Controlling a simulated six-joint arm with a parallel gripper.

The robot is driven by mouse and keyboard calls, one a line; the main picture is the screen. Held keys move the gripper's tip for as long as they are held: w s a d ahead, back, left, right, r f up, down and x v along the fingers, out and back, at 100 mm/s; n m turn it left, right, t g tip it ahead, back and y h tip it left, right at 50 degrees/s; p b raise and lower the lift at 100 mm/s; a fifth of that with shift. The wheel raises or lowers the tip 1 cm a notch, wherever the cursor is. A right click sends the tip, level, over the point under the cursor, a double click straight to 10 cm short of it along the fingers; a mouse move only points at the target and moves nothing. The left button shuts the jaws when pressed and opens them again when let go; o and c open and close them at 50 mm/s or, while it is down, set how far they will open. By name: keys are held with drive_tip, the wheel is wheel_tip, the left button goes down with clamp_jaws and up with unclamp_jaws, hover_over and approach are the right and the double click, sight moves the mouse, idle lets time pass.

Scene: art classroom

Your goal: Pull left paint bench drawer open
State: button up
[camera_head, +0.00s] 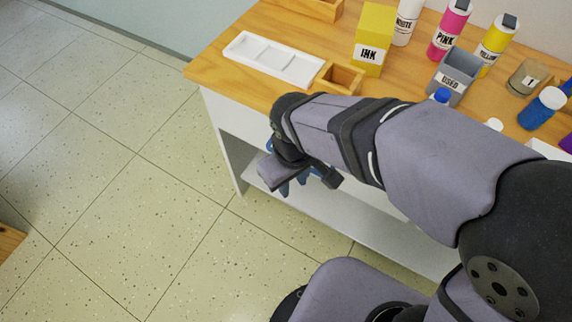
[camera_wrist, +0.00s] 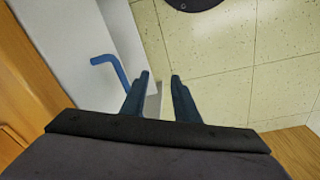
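The paint bench (camera_head: 215,62) has a wooden top and a white body. The front of its left drawer (camera_head: 228,118) is partly hidden behind my arm in the head view and looks flush with the bench. In the wrist view, the white drawer front (camera_wrist: 62,35) carries a bent blue handle (camera_wrist: 111,68). My gripper (camera_wrist: 160,76) is open and empty, its two dark blue fingers apart. The handle lies left of both fingers, outside the gap between them. In the head view, my gripper (camera_head: 300,180) is low in front of the bench, partly hidden by the wrist.
On the bench top are a white palette (camera_head: 272,60), a yellow INK box (camera_head: 373,40), a grey USED container (camera_head: 455,76) and several paint bottles. An open lower shelf (camera_head: 350,215) lies below.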

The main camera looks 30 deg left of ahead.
drive_tip(key=w+a+r+n+t, duration=0.1)
drive_tip(key=w+a+r+n, duration=0.3)
drive_tip(key=r, duration=0.4)
drive_tip(key=shift+a+r+n, duration=0.15)
drive_tip(key=shift+a+n, duration=0.25)
drive_tip(key=shift+n, duration=0.1)
drive_tip(key=shift+w+f+b, duration=0.2)
drive_tip(key=shift+f, duration=1)
drive_tip(key=shift+w+f+b, duration=0.25)
drive_tip(key=shift+f, duration=0.95)
drive_tip(key=shift+w+f+b, duration=0.2)
drive_tip(key=shift+f, duration=1)
clamp_jaws()
